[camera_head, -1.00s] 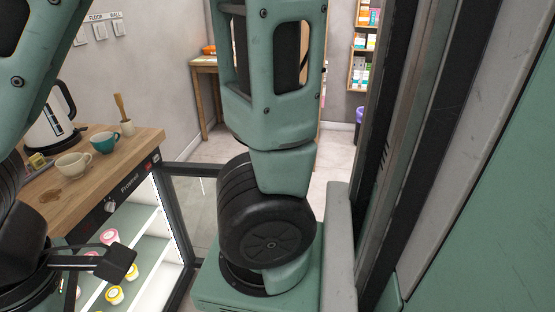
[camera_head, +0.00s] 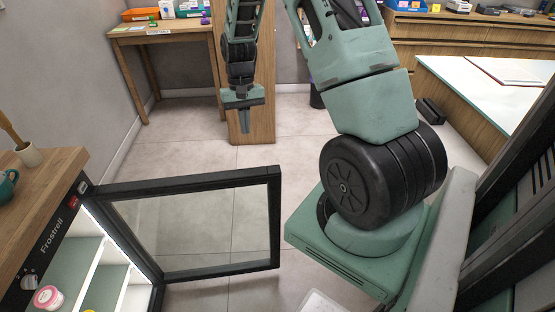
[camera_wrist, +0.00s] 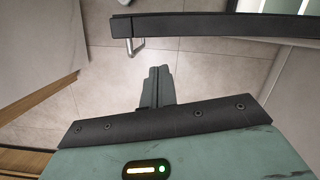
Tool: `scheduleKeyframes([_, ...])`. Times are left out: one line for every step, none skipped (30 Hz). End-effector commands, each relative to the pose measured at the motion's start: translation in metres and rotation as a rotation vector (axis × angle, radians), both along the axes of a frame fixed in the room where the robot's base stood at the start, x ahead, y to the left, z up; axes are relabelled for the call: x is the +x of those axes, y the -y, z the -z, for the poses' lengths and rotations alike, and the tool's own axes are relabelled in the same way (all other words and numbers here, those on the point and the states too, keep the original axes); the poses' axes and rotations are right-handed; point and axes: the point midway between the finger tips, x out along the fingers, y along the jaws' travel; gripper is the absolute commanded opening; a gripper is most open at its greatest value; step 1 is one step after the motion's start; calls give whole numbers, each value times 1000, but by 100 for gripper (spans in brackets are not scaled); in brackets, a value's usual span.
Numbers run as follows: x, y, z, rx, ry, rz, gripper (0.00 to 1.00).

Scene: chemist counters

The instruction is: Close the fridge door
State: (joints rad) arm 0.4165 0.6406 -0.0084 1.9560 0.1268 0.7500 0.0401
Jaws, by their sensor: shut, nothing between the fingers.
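The fridge (camera_head: 62,252) is at the lower left under a wooden counter, with lit shelves showing inside. Its black-framed glass door (camera_head: 190,184) stands wide open, jutting right from the fridge. My gripper (camera_head: 244,128) points down beyond the door, near its free end, shut and empty. In the wrist view, my shut fingers (camera_wrist: 157,72) point toward the door's black top edge (camera_wrist: 215,26). A silver handle (camera_wrist: 135,46) sticks out from the door toward my gripper's side. A gap shows between fingers and door there.
A green cup (camera_head: 8,185) and a pestle in a mortar (camera_head: 27,153) stand on the counter (camera_head: 55,185). A wooden desk (camera_head: 160,30) is at the back. A white-topped counter (camera_head: 490,95) is at right. Tiled floor (camera_head: 190,125) is clear around the door.

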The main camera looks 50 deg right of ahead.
Motion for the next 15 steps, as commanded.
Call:
scheduleKeyframes([-7, 31, 14, -4, -22, 69, 0])
scheduleKeyframes([-11, 45, 19, -7, -31, 98, 0])
scheduleKeyframes([-15, 60, 26, -11, -40, 130, 0])
scheduleKeyframes([-19, 70, 30, -13, -47, 150, 0])
scheduleKeyframes([-22, 77, 33, -14, -52, 166, 0])
scheduleKeyframes([-24, 84, 36, -16, -56, 181, 0])
scheduleKeyframes([-26, 88, 38, -18, -59, 189, 0])
scheduleKeyframes([-27, 90, 41, -18, -61, 193, 0])
scheduleKeyframes([-29, 91, 44, -18, -62, 198, 0])
scheduleKeyframes([-29, 91, 46, -19, -64, 199, 0])
scheduleKeyframes([-30, 91, 49, -19, -64, 199, 0])
scheduleKeyframes([-31, 90, 54, -18, -63, 199, 0])
scheduleKeyframes([-32, 89, 58, -17, -64, 198, 0])
scheduleKeyframes([-33, 88, 63, -18, -64, 198, 0])
scheduleKeyframes([-34, 86, 70, -17, -65, 198, 0])
